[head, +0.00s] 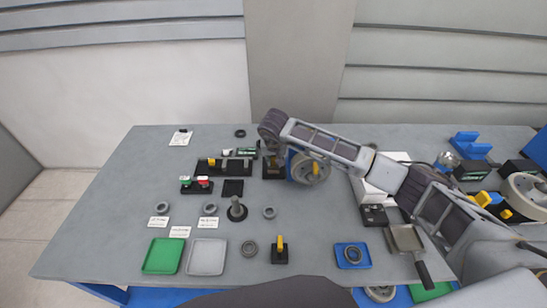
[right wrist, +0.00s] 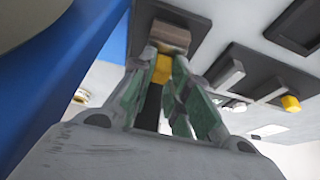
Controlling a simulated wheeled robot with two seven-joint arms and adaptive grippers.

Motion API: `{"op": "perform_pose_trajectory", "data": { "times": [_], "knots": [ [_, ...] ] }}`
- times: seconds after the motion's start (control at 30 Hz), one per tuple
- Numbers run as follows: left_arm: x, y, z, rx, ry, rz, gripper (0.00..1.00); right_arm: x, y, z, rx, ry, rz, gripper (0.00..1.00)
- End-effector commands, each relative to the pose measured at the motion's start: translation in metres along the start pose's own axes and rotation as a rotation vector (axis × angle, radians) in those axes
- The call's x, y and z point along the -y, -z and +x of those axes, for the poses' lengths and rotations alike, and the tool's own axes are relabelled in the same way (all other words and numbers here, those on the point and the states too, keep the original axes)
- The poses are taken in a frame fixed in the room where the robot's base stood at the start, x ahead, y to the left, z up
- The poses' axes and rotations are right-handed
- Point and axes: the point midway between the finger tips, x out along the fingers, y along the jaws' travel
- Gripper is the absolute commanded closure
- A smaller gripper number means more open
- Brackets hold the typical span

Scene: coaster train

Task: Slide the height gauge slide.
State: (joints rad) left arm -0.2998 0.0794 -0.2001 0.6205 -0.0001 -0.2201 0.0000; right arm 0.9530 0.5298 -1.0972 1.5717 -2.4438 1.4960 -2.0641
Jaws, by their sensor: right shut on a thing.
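The height gauge slide (right wrist: 161,70) shows in the right wrist view as a yellow part on a dark upright, with a brownish block above it. My right gripper (right wrist: 160,82) is shut on it, a green-padded finger on each side. In the head view the gauge's black base (head: 270,173) stands near the table's middle, and my right gripper (head: 272,156) is over it, mostly hidden by my wrist links. How high the slide sits on its upright cannot be read. My left gripper is in neither view.
A black block with a yellow handle (head: 280,252) stands in front.

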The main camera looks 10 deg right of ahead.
Motion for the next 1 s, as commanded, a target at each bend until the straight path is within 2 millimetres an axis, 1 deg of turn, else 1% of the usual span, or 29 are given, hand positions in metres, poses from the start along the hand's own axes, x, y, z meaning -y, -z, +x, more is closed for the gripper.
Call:
{"op": "perform_pose_trajectory", "data": {
  "times": [0.23, 0.5, 0.6, 0.97, 1.0],
  "knots": [
    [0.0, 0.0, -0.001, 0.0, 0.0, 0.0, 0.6, 0.0, 0.003, -0.005, -0.001, 0.001, 0.0, 1.0],
    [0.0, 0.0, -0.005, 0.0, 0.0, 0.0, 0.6, 0.0, 0.013, -0.029, -0.003, 0.0, -0.001, 1.0],
    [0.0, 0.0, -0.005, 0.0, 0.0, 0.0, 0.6, 0.0, 0.015, -0.035, -0.001, 0.0, 0.0, 1.0],
    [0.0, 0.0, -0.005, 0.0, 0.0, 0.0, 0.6, 0.0, 0.017, -0.038, -0.004, 0.002, 0.002, 1.0],
    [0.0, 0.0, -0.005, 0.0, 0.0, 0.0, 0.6, 0.0, 0.017, -0.038, -0.004, 0.002, 0.002, 0.77]
  ]
}}
